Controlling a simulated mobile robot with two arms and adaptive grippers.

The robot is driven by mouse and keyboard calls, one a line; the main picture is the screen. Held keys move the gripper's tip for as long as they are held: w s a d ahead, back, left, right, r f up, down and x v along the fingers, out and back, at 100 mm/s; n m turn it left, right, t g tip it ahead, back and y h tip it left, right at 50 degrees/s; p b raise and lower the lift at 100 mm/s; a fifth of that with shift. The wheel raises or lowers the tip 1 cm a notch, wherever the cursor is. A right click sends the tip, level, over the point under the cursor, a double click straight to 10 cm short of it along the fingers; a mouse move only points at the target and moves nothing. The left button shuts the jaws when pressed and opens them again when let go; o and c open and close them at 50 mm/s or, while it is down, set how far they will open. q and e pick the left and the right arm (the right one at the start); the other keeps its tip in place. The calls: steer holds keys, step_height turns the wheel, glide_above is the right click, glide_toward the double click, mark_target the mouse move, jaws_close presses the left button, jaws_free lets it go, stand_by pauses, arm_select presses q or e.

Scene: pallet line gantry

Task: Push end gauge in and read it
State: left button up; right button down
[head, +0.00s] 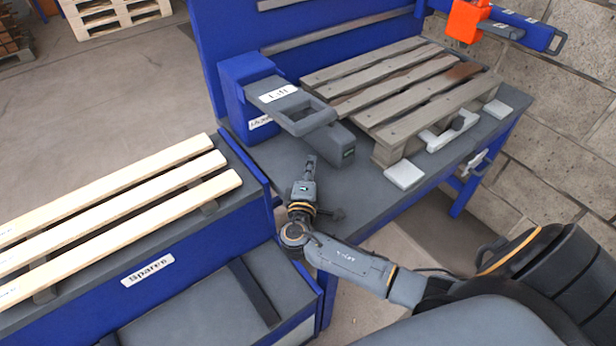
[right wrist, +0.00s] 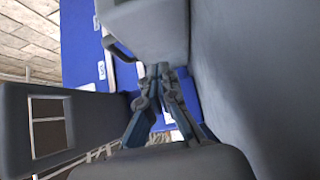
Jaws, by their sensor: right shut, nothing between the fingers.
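My right gripper (head: 311,163) is shut and empty, low over the grey bench top, just in front of the dark grey block under the "Lift" handle (head: 305,115). In the right wrist view its fingers (right wrist: 158,72) are together, close to large grey surfaces. A worn wooden pallet (head: 395,85) lies on the bench to the right. A light grey piece with a grip (head: 450,131) sits at the pallet's near right side. No label reading end gauge is legible, so I cannot tell which part it is. My left gripper is not in view.
A blue housing (head: 247,92) carries the Lift handle. An orange device (head: 466,20) sits on a blue beam at top right. Pale planks (head: 120,205) lie on the "Spares" unit (head: 148,270) at left.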

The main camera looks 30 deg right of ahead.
mark_target(331, 151)
steer(key=d, duration=0.3)
steer(key=d+p, duration=0.1)
steer(key=shift+w+d, duration=0.15)
steer(key=shift+w, duration=0.25)
steer(key=shift+d, duration=0.15)
steer(key=d+b, duration=0.1)
steer(key=d, duration=0.1)
steer(key=shift+w+d, duration=0.15)
steer(key=shift+d, duration=0.15)
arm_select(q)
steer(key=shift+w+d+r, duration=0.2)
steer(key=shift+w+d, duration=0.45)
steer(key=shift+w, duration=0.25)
arm_select(e)
steer(key=shift+r, duration=0.15)
